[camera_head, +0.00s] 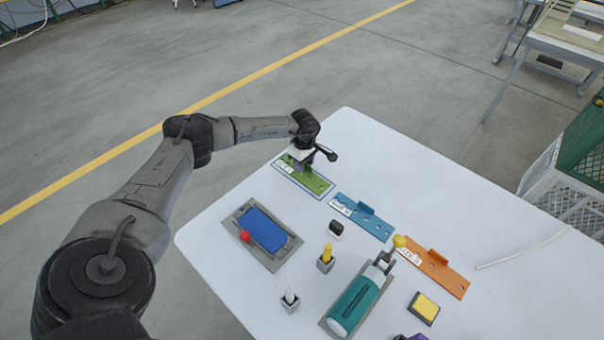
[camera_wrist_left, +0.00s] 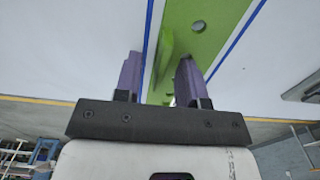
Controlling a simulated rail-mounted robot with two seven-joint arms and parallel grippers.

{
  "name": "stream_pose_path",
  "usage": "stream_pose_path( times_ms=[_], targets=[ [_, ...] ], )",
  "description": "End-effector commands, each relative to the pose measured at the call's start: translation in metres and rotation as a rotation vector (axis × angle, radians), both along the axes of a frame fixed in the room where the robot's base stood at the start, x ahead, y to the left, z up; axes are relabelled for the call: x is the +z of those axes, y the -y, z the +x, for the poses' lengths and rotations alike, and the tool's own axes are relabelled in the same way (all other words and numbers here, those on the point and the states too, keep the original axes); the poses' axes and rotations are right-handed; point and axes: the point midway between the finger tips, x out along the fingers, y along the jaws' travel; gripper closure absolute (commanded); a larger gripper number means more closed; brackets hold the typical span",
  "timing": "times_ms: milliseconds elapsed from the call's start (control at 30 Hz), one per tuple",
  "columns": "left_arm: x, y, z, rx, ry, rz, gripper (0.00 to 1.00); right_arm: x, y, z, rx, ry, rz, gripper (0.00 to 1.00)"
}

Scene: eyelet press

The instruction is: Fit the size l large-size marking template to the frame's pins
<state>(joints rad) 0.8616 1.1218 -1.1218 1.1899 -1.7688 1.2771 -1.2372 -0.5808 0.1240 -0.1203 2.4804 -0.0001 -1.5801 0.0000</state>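The green template (camera_head: 318,184) lies at the back left of the white table, inside a blue outline, with a white label too small to read. It also shows in the wrist view (camera_wrist_left: 205,45). My left gripper (camera_head: 300,163) is over its far end. In the wrist view its two purple fingers (camera_wrist_left: 160,70) are apart, with the template's upright green tab between them and gaps visible. A blue template (camera_head: 362,216) and an orange template (camera_head: 433,270) lie to the right; their labels are unreadable. I cannot identify the frame's pins. My right gripper is not clearly in view.
A grey plate with a blue pad (camera_head: 263,230) and red knob sits left. A yellow-topped piece (camera_head: 326,258), a white-topped piece (camera_head: 290,300), a teal cylinder device (camera_head: 355,303) and a yellow pad (camera_head: 424,307) stand nearer. A purple thing is cut off at the bottom edge.

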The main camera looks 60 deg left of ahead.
Motion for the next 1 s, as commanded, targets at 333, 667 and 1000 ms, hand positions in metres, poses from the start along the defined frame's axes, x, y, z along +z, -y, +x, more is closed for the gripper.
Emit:
stream_pose_path(
  times_ms=[333,667,1000],
  targets=[
    [0.0008,-0.0003,-0.0001,0.0,0.0,0.0,0.86,0.0004,-0.0024,0.0001,-0.006,0.0,0.008,0.57],
    [0.0009,-0.0004,-0.0001,0.001,0.0,0.0,1.0,0.0003,-0.0022,0.0002,-0.006,0.0,0.008,0.57],
    [0.0057,-0.0007,0.0001,0.001,0.001,0.0,1.0,0.0016,0.0004,0.0002,0.001,0.0,-0.001,0.57]
  ],
)
